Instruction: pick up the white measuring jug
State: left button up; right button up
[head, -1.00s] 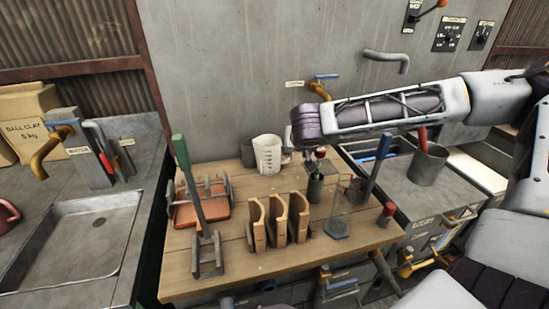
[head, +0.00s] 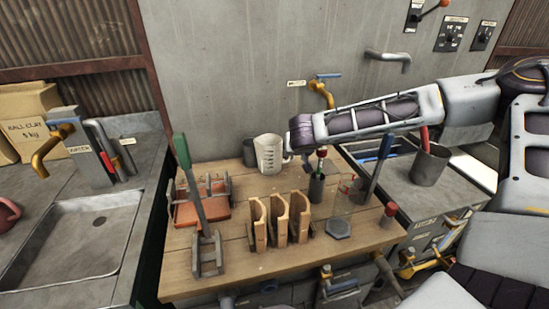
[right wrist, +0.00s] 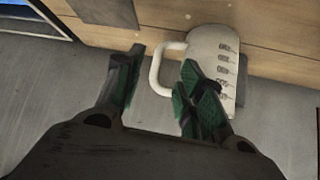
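The white measuring jug (head: 267,154) stands upright at the back of the wooden table, its handle on the right. In the right wrist view the jug (right wrist: 215,58) shows dark markings, and its loop handle reaches between my fingers. My right gripper (right wrist: 162,60) is open, one finger on each side of the handle; one finger overlaps the jug body in view. I cannot tell if it touches. My left gripper is not in view.
A grey cup (head: 249,152) stands close behind the jug on the left. Wooden rack slats (head: 278,220) and a green-handled tool (head: 183,152) are in front. The wall (head: 230,70) is close behind.

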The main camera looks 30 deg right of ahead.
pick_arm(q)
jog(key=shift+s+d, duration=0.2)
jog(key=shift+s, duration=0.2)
pick_arm(e)
jog(key=shift+x, duration=0.9)
jog(key=shift+w, duration=0.1)
